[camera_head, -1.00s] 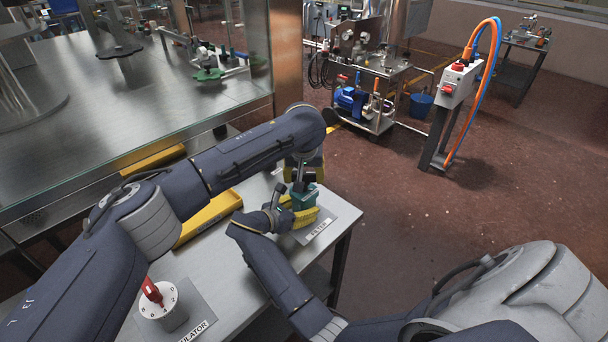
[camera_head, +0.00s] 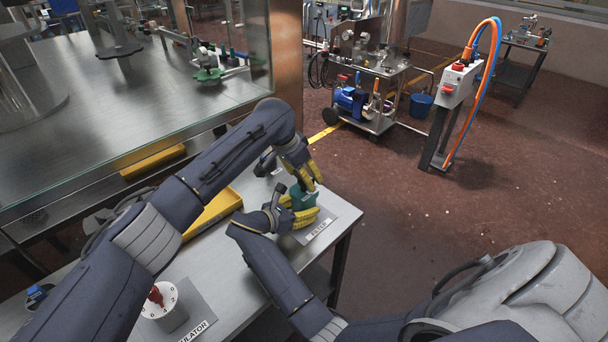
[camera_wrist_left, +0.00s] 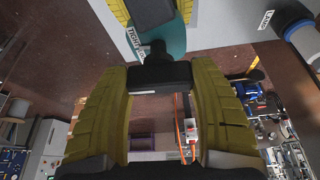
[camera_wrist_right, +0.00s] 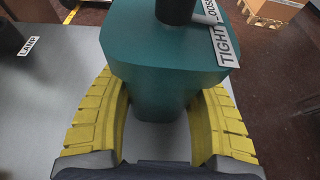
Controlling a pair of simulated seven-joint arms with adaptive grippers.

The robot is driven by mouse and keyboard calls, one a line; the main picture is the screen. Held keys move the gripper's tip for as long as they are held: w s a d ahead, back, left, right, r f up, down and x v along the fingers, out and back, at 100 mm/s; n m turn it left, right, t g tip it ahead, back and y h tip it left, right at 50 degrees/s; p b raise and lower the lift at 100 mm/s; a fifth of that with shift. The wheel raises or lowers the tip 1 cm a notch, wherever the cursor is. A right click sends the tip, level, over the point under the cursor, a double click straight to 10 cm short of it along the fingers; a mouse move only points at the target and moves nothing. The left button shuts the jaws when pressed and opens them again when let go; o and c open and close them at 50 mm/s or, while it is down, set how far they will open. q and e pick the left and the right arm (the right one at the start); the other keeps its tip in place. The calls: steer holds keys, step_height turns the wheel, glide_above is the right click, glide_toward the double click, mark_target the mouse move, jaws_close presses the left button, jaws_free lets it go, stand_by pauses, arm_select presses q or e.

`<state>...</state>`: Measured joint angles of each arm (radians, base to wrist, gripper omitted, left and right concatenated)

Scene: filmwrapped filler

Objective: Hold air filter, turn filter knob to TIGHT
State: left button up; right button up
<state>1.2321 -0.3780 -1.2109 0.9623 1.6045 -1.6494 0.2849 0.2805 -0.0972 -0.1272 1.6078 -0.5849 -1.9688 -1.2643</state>
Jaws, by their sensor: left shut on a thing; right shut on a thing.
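The teal air filter (camera_head: 308,195) stands at the right end of the grey bench, by its FILTER label. My right gripper (camera_wrist_right: 155,120) is shut on the filter body, one yellow finger on each side. Its fingers also show around the filter in the head view (camera_head: 298,212). My left gripper (camera_wrist_left: 161,82) is shut on the black filter knob (camera_wrist_left: 160,72) above the filter. In the head view the left gripper (camera_head: 306,176) comes down on the filter from above. The TIGHT label (camera_wrist_right: 228,46) is on the filter top beside LOOSE (camera_wrist_right: 216,12). The knob's exact setting is unclear.
A white regulator dial (camera_head: 165,308) with a red knob stands on the bench in front. A yellow tray (camera_head: 212,213) lies behind my left arm. A glass-walled metal cabinet (camera_head: 120,110) stands behind. The floor right of the bench is open.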

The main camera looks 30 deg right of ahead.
arm_select(q)
steer(key=m+g, duration=0.1)
steer(key=m, duration=0.2)
steer(key=shift+s+d+f+m+g, duration=0.15)
steer(key=shift+s+m+g, duration=0.25)
steer(key=shift+m, duration=0.5)
steer(key=shift+w, duration=0.35)
steer(key=o, duration=1.2)
steer(key=shift+a+r, duration=0.2)
steer(key=v, duration=1.2)
steer(key=shift+w+d, duration=0.1)
steer(key=shift+w, duration=0.05)
steer(key=shift+c, duration=0.4)
